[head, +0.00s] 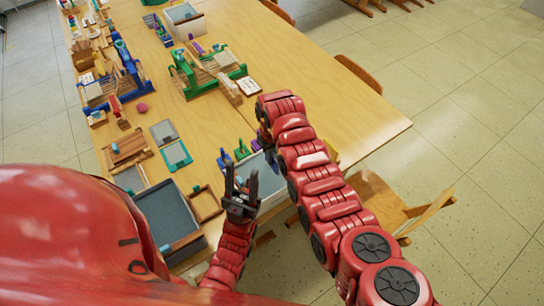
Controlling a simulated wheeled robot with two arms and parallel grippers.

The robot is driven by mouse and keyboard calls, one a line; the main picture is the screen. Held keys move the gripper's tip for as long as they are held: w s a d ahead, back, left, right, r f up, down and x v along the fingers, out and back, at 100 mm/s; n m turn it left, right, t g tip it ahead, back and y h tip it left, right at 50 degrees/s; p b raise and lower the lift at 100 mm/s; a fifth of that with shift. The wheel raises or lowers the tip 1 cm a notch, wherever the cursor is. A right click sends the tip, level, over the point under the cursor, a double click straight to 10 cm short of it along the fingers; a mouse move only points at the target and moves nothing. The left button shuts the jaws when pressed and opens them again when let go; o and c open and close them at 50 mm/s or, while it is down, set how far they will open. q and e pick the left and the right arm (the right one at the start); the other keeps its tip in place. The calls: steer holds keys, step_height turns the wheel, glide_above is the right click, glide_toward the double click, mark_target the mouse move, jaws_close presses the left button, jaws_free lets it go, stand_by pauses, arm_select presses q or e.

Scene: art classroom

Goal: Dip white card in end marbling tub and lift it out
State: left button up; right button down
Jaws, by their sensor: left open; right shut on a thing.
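A grey-walled marbling tub with a dull blue-grey inside (168,212) stands at the near left end of the table. A second, light-walled tub (272,205) stands to its right, partly covered by my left gripper and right arm. I cannot tell which is the end tub. My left gripper (241,178) is open, its two dark fingers pointing up in front of the second tub, with nothing seen between them. My red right arm reaches over the table's right side and bends down beyond the second tub. I cannot make out the white card.
The wooden table (310,95) has bare room on its right. An empty wooden frame (205,203) lies between the tubs. Green (190,75) and blue (128,65) presses stand farther back. A wooden chair (385,205) is close on the right.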

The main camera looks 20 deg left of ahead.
steer(key=shift+r, duration=0.15)
steer(key=shift+r+p, duration=0.8)
steer(key=shift+r, duration=0.65)
steer(key=shift+r+p, duration=0.3)
steer(key=shift+r, duration=0.85)
